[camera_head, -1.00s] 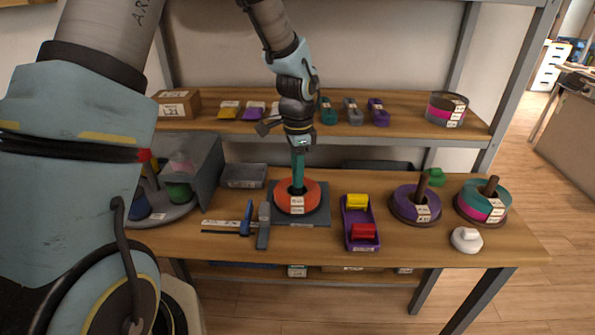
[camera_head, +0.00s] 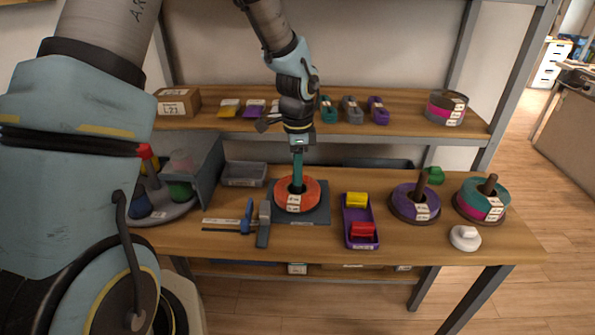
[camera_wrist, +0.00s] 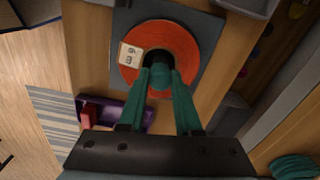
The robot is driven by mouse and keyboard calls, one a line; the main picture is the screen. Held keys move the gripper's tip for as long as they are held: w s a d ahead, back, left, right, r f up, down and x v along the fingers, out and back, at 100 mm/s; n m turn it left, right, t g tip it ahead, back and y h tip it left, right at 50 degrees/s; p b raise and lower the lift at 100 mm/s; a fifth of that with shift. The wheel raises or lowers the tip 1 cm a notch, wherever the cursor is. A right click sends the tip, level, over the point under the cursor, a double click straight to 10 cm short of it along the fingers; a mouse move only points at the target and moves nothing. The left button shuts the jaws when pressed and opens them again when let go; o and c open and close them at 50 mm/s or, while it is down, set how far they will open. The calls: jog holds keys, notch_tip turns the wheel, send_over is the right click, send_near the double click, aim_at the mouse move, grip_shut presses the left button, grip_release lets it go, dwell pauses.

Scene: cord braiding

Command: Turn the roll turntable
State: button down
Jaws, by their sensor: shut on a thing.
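The orange roll (camera_head: 314,198) lies flat on the turntable's square grey base (camera_head: 318,216) in the middle of the bench. It has white labels on its front. My gripper (camera_head: 297,186) points straight down with its teal fingers in the roll's centre hole. In the wrist view, my gripper (camera_wrist: 160,78) is shut on the dark centre post of the turntable, and the tips partly hide that post. The orange roll (camera_wrist: 185,42) surrounds the fingertips, with one white label on its left side.
A purple tray (camera_head: 346,226) with yellow and red blocks stands right of the base. Purple (camera_head: 404,203) and teal-magenta (camera_head: 471,196) rolls stand farther right. Blue and grey tools (camera_head: 263,226) lie close on the left. The upper shelf (camera_head: 420,120) runs behind my wrist.

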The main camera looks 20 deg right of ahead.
jog(key=c, duration=0.6)
grip_release()
jog(key=shift+r, duration=0.1)
notch_tip(320, 180, up, 11)
jog(key=b, duration=0.1)
jog(key=shift+f+b, duration=0.2)
jog(key=shift+b, duration=0.2)
jog(key=shift+a, duration=0.1)
